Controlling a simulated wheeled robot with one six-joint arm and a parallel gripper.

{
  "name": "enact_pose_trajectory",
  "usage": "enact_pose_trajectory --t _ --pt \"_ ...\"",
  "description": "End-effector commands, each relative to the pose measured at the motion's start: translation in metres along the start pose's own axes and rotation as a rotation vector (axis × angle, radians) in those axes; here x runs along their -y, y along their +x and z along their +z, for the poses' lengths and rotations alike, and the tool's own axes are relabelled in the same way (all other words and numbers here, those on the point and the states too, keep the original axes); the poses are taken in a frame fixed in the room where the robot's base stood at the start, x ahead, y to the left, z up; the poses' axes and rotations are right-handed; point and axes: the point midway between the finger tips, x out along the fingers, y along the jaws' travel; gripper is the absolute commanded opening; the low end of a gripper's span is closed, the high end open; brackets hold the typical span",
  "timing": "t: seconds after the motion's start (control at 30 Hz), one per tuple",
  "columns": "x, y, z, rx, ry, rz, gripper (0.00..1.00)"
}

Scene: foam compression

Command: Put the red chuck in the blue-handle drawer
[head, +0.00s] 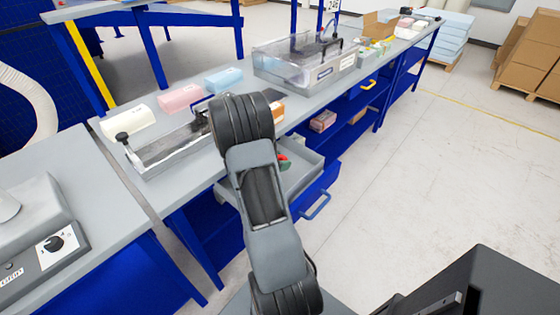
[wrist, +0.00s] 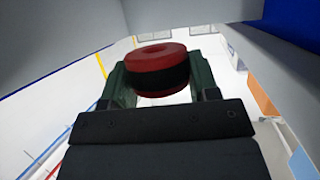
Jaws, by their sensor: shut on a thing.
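The red chuck (wrist: 150,57), a short round piece with a black band, is held between the green fingers of my gripper (wrist: 158,88) in the wrist view. My gripper is shut on it. In the head view a small red part of the chuck (head: 282,156) shows beside my arm, over the open grey drawer (head: 306,178). My arm hides most of the gripper and part of the drawer. The drawer has a blue handle (head: 317,206) on its front and is pulled out. I cannot tell how high the chuck is above the drawer floor.
Above the drawer, the grey bench (head: 200,105) holds a metal fixture (head: 165,150), white, pink and blue foam blocks (head: 180,98), and a clear-covered machine (head: 305,65). A yellow-handle drawer (head: 367,85) is farther along.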

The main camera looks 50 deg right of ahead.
Motion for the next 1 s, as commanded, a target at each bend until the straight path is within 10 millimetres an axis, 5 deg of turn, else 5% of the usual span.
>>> enact_pose_trajectory --t 0.77,0.8,1.0 --pt "0.0 0.004 0.011 -0.001 0.001 -0.001 0.3" --pt "0.0 0.004 0.011 -0.001 0.001 -0.001 0.58" --pt "0.0 0.004 0.011 0.0 0.001 -0.001 0.77"
